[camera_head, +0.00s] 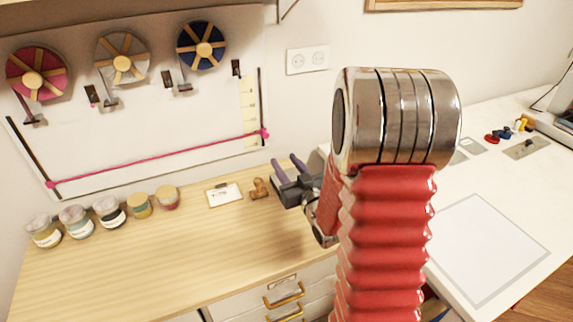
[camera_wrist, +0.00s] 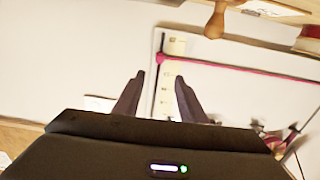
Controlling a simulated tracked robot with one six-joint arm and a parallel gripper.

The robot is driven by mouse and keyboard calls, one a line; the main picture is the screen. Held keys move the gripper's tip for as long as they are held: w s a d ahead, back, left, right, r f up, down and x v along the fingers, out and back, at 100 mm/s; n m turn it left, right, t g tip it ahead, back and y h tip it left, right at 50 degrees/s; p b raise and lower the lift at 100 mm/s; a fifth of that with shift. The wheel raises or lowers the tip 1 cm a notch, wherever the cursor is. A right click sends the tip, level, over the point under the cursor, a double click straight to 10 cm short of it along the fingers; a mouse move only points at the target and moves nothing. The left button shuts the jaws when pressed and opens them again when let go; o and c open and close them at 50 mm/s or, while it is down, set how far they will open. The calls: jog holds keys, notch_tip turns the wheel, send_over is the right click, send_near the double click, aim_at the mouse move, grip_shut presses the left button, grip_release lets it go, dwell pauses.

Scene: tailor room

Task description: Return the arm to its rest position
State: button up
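My arm stands upright in the middle of the head view, with a red ribbed sleeve and a shiny metal joint on top. My gripper (camera_head: 288,161) shows partly behind the arm, over the right end of the wooden worktop (camera_head: 190,255). Its two dark purple fingers point towards the wall board. In the wrist view my gripper (camera_wrist: 160,77) has its fingers spread apart with nothing between them. The arm hides part of the gripper's wrist in the head view.
Several jars (camera_head: 108,211), a white card (camera_head: 224,195) and a small wooden stamp (camera_head: 259,188) stand along the worktop's back. Ribbon reels (camera_head: 122,60) hang above a pink ribbon (camera_head: 160,158). A white table (camera_head: 500,180) is at right. The worktop's front is clear.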

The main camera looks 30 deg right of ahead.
dwell(0.4)
jog(key=s+a+r+g, duration=0.6)
jog(key=s+a+g, duration=0.1)
jog(key=s+a, duration=0.2)
jog(key=s+a+r+g, duration=0.1)
jog(key=s+a+g, duration=0.1)
jog(key=s+a, duration=0.3)
jog(key=s+a+r+n+g+y, duration=0.1)
jog(key=s+a+g, duration=0.2)
jog(key=s, duration=1)
jog(key=shift+a+y, duration=0.3)
jog(key=shift+a, duration=0.65)
jog(key=shift+s, duration=0.1)
jog(key=shift+c, duration=0.4)
dwell(2.1)
